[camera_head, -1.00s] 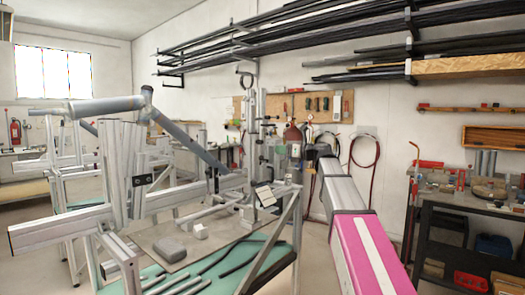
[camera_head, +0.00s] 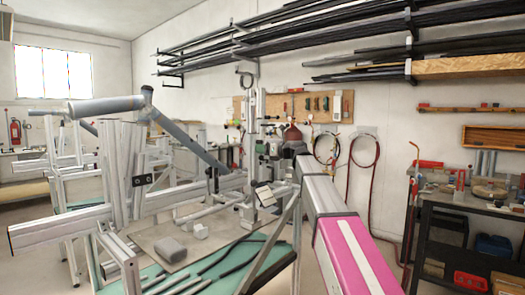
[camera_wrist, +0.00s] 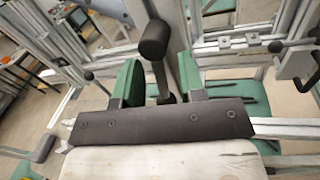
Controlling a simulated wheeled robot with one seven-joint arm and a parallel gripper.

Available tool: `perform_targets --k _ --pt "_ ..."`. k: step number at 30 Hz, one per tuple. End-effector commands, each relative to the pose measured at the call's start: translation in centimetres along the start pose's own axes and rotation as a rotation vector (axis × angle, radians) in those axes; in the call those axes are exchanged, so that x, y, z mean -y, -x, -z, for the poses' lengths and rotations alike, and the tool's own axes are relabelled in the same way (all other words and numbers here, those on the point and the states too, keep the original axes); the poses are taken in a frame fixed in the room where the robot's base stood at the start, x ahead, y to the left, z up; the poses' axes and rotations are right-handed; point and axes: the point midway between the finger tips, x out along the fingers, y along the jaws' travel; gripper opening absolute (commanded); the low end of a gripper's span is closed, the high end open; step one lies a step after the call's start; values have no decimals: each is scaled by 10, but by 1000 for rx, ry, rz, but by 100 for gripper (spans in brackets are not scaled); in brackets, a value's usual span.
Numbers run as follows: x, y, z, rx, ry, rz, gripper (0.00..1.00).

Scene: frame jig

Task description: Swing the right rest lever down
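In the wrist view my gripper (camera_wrist: 160,75) has its two green fingers apart, in front of its dark palm bar. A lever with a black cylindrical knob (camera_wrist: 155,40) and a thin dark stem shows between and beyond the fingers. The knob stands up past the fingertips, and the fingers do not appear closed on the stem. I cannot tell how deep between the fingers the stem is, or whether this is the right rest lever. In the head view my arm reaches to the jig's upright post (camera_head: 252,130); the lever there is too small to make out.
The bicycle frame (camera_head: 105,106) lies across the aluminium jig (camera_head: 60,228) on the left. Other black knobs (camera_wrist: 275,47) stick out near the gripper. A workbench (camera_head: 465,200) stands at the right.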

Motion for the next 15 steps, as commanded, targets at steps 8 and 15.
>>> perform_targets --k 8,15 --pt "0 0 0 0 0 0 0" --pt "3 1 -1 -19 99 3 0"
